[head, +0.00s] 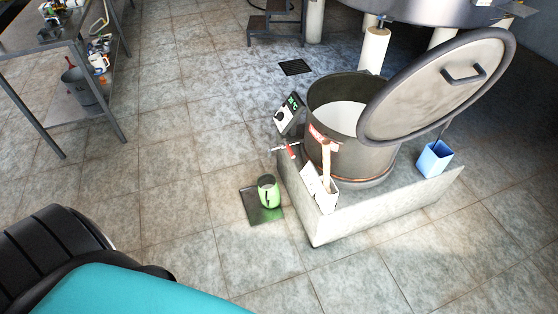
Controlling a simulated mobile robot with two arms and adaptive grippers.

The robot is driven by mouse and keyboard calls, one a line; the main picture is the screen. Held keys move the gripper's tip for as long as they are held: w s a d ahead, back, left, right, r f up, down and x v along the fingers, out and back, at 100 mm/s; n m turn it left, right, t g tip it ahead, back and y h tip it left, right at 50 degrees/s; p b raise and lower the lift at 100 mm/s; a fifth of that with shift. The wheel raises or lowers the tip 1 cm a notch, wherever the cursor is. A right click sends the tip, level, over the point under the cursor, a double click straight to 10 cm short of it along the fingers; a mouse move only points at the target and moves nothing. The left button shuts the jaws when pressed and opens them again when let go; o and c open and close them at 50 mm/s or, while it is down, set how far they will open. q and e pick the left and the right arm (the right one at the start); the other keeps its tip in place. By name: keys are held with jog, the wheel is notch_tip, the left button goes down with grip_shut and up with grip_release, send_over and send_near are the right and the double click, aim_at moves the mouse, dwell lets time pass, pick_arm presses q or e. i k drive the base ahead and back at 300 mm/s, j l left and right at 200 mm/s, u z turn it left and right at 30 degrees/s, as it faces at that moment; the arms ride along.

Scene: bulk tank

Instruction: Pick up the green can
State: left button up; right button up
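The green can (269,196) stands upright on the floor, on or at the edge of a dark green flat mat (254,209). It is a small container with a dark opening at the top and a dark mark on its side. It is close to the left side of a low stone block (385,211). Black and teal parts at the bottom left look like parts of my own body. Neither of my grippers shows in the head view.
On the block stand a large vat (345,150) with its round lid (438,88) tilted up, a white holder with a wooden handle, and a blue container (434,160). A metal table (40,47) is at the upper left. Tiled floor left of the can is clear.

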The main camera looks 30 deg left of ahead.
aim_at(269, 194)
jog(key=i+j+u, duration=0.2)
jog(key=j, duration=0.2)
jog(key=j+u, duration=0.25)
jog(key=j, duration=0.15)
jog(key=i+j+u, duration=0.2)
jog(key=i+j, duration=0.05)
jog(key=j, duration=0.1)
